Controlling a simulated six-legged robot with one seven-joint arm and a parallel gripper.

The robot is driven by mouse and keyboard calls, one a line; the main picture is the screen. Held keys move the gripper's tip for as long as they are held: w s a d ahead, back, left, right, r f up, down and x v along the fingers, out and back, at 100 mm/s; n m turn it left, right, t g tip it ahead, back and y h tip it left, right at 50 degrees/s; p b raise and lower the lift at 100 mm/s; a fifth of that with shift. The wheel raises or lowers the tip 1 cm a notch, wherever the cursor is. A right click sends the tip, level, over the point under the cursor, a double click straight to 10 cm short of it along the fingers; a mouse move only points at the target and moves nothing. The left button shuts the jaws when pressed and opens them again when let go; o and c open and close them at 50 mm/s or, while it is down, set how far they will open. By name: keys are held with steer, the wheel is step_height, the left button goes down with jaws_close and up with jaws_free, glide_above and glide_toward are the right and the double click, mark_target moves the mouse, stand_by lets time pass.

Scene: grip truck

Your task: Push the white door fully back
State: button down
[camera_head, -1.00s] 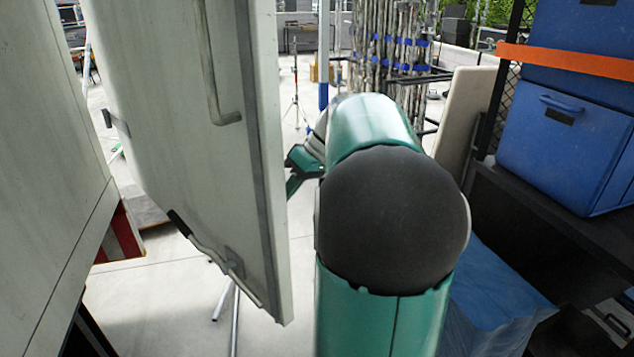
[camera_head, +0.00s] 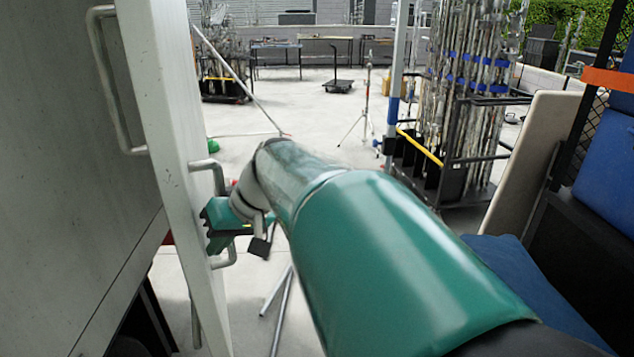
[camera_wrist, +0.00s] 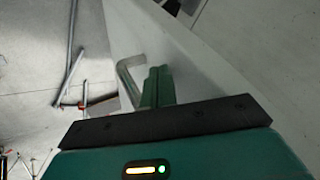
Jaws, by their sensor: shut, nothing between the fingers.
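The white door (camera_head: 172,110) stands edge-on at the left in the head view, partly swung toward the truck's side wall. A metal handle (camera_head: 108,85) is on its near face and another handle (camera_head: 217,170) is on its far face. My gripper (camera_head: 212,225) is shut and empty, against or very close to the door's far face beside that handle; contact is not certain. In the wrist view my gripper's green fingers (camera_wrist: 158,86) are together next to the metal handle (camera_wrist: 127,75), with the white door (camera_wrist: 190,62) behind them.
Blue cases (camera_head: 610,165) and a tan board (camera_head: 530,165) stand close on the right. A wheeled rack of metal poles (camera_head: 475,90) stands beyond. Light stand legs (camera_head: 278,305) rise from the floor near my gripper. Pale open floor (camera_head: 300,110) lies ahead.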

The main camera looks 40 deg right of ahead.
steer(key=w+a, duration=0.4)
steer(key=a, duration=1.1)
